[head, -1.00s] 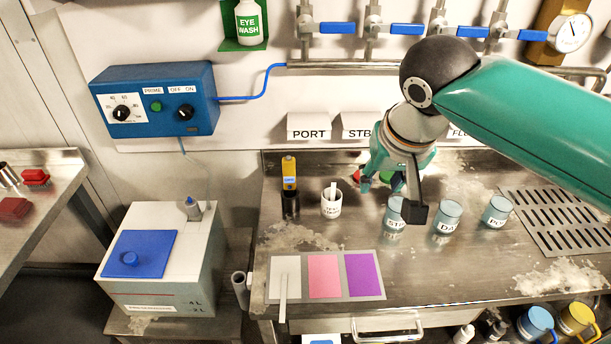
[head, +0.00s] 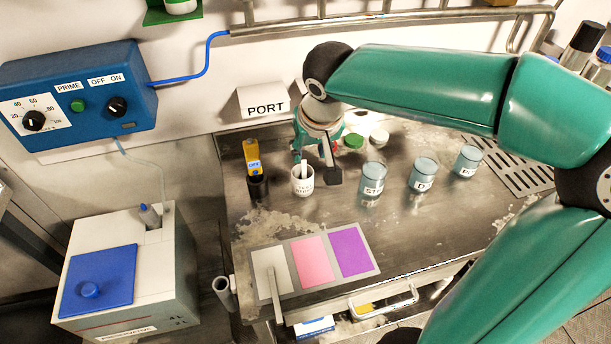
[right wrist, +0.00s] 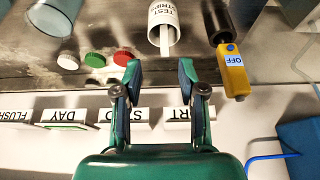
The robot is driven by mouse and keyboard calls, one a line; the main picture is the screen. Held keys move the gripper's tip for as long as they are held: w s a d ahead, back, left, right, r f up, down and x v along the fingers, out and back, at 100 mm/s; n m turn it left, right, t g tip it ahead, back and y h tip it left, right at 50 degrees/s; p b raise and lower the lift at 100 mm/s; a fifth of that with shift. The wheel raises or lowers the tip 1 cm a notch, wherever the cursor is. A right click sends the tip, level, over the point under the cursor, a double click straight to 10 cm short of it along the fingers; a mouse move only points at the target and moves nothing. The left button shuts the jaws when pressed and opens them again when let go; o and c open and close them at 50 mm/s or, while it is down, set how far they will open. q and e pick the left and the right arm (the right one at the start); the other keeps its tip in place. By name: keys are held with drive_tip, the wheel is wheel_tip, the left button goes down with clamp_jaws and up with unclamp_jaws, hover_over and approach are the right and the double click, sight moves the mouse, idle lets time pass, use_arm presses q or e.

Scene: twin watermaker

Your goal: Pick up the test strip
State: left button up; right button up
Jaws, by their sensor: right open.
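A white cup labelled as test strips (head: 303,187) stands on the steel bench, with a pale test strip (head: 304,169) sticking up out of it. In the right wrist view the cup (right wrist: 158,14) is at the top centre, and the strip (right wrist: 164,42) points towards my gripper. My right gripper (head: 316,166) is open and empty, close beside the cup. In the wrist view the strip lies in line with the gap between its fingertips (right wrist: 160,68), apart from them. My left gripper is not in view.
A yellow meter marked OFF (head: 252,152) stands in a dark holder left of the cup. Labelled glass beakers (head: 373,182) stand to the right. Red, green (right wrist: 121,58) and white caps lie near the gripper. A PORT label holder (head: 263,102) is on the wall behind.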

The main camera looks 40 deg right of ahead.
sight(305, 162)
drive_tip(key=shift+x, duration=3.2)
drive_tip(key=shift+w+a, duration=0.15)
drive_tip(key=shift+a, duration=0.05)
drive_tip(key=c, duration=0.8)
